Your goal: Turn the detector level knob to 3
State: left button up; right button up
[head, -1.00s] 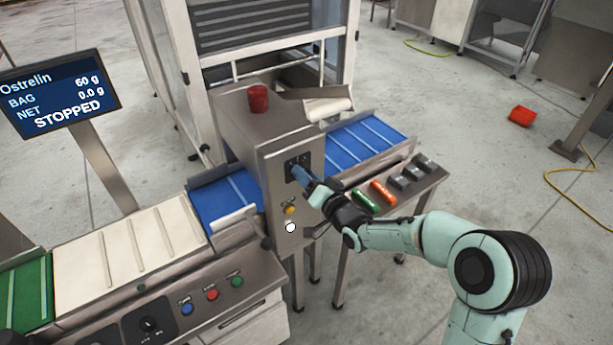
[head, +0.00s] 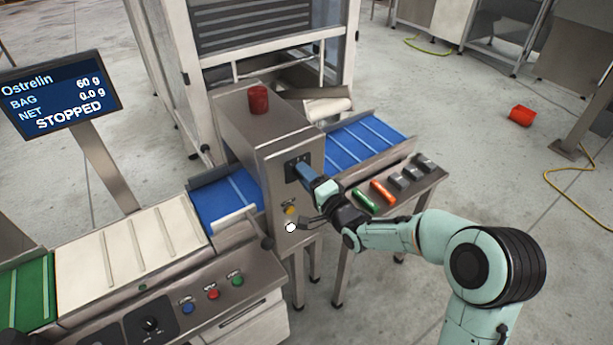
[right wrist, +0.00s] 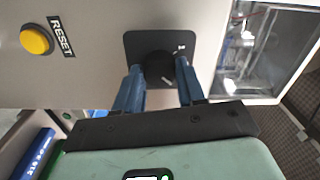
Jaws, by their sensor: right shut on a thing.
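The detector is a grey steel housing (head: 262,128) over the conveyor, with a red beacon (head: 258,99) on top. Its level knob (right wrist: 157,68) is dark and round, on a black dial plate (right wrist: 190,42) in the right wrist view. My right gripper (right wrist: 158,80) has its two blue fingers on either side of the knob, shut on it. The pointer setting cannot be read. My left gripper is in neither view.
A yellow reset button (right wrist: 36,39) sits beside the dial; a white button (head: 290,228) is below. A side table (head: 425,183) with several coloured and grey blocks stands right of the detector. The screen (head: 60,95) reads STOPPED.

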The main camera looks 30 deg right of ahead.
dwell(0.4)
jog(key=o, duration=1.1)
jog(key=shift+c, duration=0.2)
jog(key=shift+s, duration=0.1)
jog(key=s, duration=1.3)
jog(key=shift+d+b, duration=0.3)
jog(key=shift+d, duration=0.15)
jog(key=shift+f, duration=0.1)
